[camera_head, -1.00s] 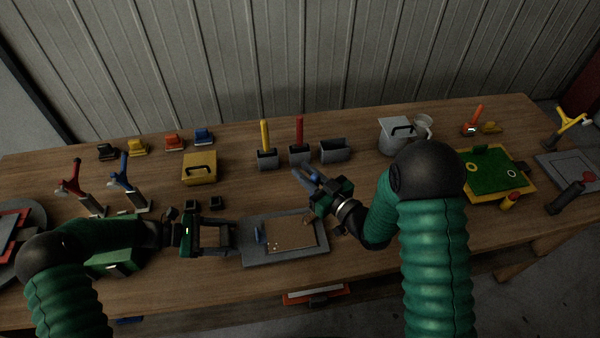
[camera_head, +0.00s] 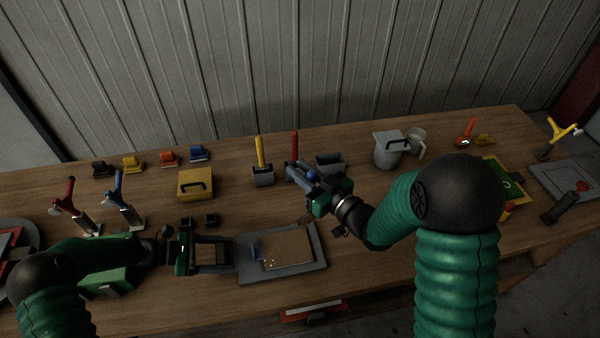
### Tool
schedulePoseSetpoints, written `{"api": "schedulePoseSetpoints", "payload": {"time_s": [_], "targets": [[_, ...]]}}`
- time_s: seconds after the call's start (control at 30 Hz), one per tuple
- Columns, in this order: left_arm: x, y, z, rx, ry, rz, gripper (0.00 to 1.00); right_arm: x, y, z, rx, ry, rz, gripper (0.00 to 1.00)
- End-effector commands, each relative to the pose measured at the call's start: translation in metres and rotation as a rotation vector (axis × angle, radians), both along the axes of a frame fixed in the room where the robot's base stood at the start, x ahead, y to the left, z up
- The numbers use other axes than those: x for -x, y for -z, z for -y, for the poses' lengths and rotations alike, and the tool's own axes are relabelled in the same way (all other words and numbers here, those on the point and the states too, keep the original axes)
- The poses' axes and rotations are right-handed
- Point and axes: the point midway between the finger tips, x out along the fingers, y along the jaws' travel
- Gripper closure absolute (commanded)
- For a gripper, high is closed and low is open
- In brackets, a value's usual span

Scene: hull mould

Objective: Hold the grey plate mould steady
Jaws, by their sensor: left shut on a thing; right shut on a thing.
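The grey plate mould (camera_head: 308,270) lies flat on the bench at the front middle, with a brownish sheet in its recess and a small blue piece (camera_head: 256,251) on its left part. My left gripper (camera_head: 232,254) is at the mould's left edge, shut on it. My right gripper (camera_head: 300,172) is above the bench behind the mould, by the red-handled tool (camera_head: 295,142). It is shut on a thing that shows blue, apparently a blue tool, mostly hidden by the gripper. The holder of the red-handled tool is largely covered.
A yellow-handled tool (camera_head: 260,152) stands in a grey holder, and another grey holder (camera_head: 330,161) is behind my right gripper. Bench left of the yellow box is partly clear.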

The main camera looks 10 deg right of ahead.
Motion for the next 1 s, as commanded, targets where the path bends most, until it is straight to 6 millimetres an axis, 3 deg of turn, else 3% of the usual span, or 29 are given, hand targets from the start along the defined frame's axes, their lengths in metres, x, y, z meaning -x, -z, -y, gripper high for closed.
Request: {"api": "schedulePoseSetpoints", "payload": {"time_s": [0.3, 0.47, 0.6, 0.7, 0.8, 1.0], "targets": [[0.0, 0.0, 0.0, 0.0, 0.0, -0.001, 0.54, 0.002, 0.001, -0.006, 0.001, -0.022, 0.002, 1.0], [0.0, 0.0, 0.0, 0.001, 0.0, -0.001, 0.54, 0.024, 0.012, -0.047, 0.01, -0.179, 0.002, 1.0], [0.0, 0.0, 0.0, 0.001, 0.0, -0.001, 0.54, 0.056, 0.024, -0.092, 0.013, -0.37, 0.003, 1.0], [0.0, 0.0, 0.0, 0.001, 0.0, -0.001, 0.54, 0.077, 0.029, -0.113, 0.011, -0.473, 0.004, 1.0], [0.0, 0.0, 0.0, 0.001, 0.0, -0.001, 0.54, 0.087, 0.031, -0.123, 0.009, -0.521, 0.005, 1.0], [0.0, 0.0, 0.0, 0.0, 0.0, -0.001, 0.54, 0.089, 0.031, -0.14, 0.008, -0.53, 0.005, 1.0]]}}
